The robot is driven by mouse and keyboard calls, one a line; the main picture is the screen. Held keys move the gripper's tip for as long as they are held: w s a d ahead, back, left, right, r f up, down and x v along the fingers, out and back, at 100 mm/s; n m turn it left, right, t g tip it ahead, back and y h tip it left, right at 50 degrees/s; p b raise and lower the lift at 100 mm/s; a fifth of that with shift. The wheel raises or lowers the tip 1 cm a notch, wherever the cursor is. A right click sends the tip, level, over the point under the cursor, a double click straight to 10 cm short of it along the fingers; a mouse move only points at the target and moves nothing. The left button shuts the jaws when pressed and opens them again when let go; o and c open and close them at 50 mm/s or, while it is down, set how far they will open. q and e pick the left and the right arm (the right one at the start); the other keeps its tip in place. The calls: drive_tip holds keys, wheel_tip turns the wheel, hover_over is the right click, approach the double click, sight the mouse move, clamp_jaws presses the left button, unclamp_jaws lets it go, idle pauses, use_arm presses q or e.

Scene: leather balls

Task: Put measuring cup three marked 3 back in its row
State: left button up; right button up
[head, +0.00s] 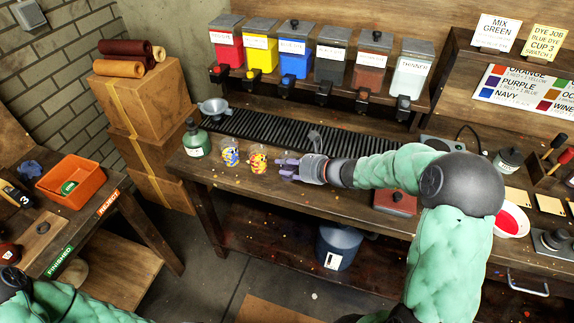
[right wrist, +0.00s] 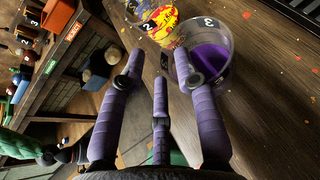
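Measuring cup three (right wrist: 212,52) is a clear cup marked 3 with purple inside. In the right wrist view it stands on the bench, just beyond and beside the right-hand finger, which overlaps its near side. My right gripper (right wrist: 157,80) is open, its purple fingers spread. Cup 2 (right wrist: 160,22), splashed yellow and red, stands past the fingertips, with another cup (right wrist: 137,5) behind it. In the head view my right gripper (head: 287,167) reaches left along the bench. The yellow-red cup (head: 257,160) and a blue-yellow cup (head: 229,153) stand left of it. My left gripper is out of view.
A green bottle (head: 195,140) stands left of the cups. A black ribbed rack (head: 270,133) and a metal funnel or scoop (head: 214,108) lie behind them. Colored dispensers (head: 295,60) line the back. The bench's front edge (head: 270,187) is close to the cups.

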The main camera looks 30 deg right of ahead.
drive_tip(key=shift+r, duration=0.2)
drive_tip(key=p+v, duration=0.4)
drive_tip(key=v, duration=0.7)
drive_tip(key=s+a+f+n+g, duration=0.3)
drive_tip(key=s+a+f+n, duration=0.1)
drive_tip(key=a+f+n, duration=0.5)
drive_tip(key=s+a+f+n+g+h, duration=0.1)
drive_tip(key=s+a+f+n+g, duration=0.3)
drive_tip(key=a+f+n, duration=0.5)
drive_tip(key=s+a+f+n+g, duration=0.4)
drive_tip(key=a+f+n, duration=0.5)
drive_tip(key=f, duration=0.7)
drive_tip(key=shift+s+n, duration=0.7)
drive_tip(key=shift+n, duration=0.5)
